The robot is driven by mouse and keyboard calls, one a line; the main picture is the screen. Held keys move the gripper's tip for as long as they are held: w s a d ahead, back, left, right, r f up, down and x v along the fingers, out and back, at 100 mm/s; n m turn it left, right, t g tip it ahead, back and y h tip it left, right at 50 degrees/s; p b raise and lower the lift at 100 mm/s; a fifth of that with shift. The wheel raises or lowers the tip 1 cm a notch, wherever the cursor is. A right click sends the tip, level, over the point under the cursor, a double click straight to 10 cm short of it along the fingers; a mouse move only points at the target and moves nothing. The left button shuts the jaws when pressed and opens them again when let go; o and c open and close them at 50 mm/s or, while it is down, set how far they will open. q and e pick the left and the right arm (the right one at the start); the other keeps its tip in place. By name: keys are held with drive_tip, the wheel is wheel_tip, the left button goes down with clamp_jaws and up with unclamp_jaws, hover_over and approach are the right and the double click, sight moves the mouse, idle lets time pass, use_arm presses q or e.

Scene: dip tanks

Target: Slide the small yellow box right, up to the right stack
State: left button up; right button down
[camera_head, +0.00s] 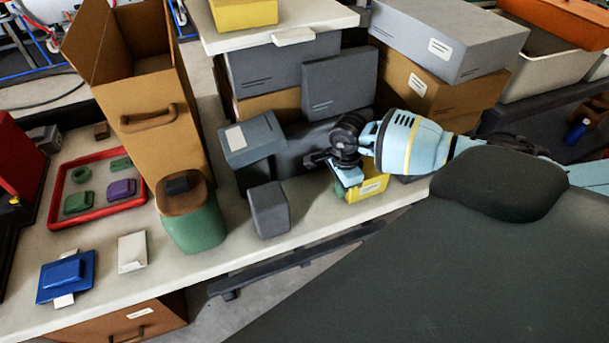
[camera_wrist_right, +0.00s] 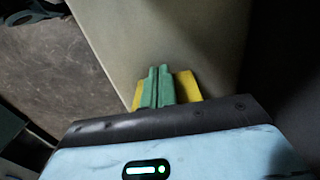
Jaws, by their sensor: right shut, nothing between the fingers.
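The small yellow box (camera_head: 374,187) with a white label stands on the pale table, partly hidden by my right gripper (camera_head: 345,176). That gripper is shut with nothing between its fingers, at the box's left and upper side. In the wrist view the closed green fingertips (camera_wrist_right: 158,87) lie in front of the yellow box (camera_wrist_right: 188,86), which shows on both sides of them. I cannot tell whether they touch it. The right stack has a grey box (camera_head: 450,38) on brown boxes (camera_head: 410,85), just behind and right of the yellow box. My left gripper is out of view.
A small dark grey box (camera_head: 269,209) and a green canister (camera_head: 193,222) stand left of the gripper. Larger grey boxes (camera_head: 338,82) are stacked behind it. The table's front edge (camera_head: 310,240) runs close to the yellow box.

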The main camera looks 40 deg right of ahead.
drive_tip(key=d, duration=0.2)
drive_tip(key=s+d, duration=0.1)
drive_tip(key=d, duration=0.2)
drive_tip(key=shift+s+d+b, duration=0.15)
drive_tip(key=shift+s+b, duration=0.05)
drive_tip(key=shift+b, duration=0.2)
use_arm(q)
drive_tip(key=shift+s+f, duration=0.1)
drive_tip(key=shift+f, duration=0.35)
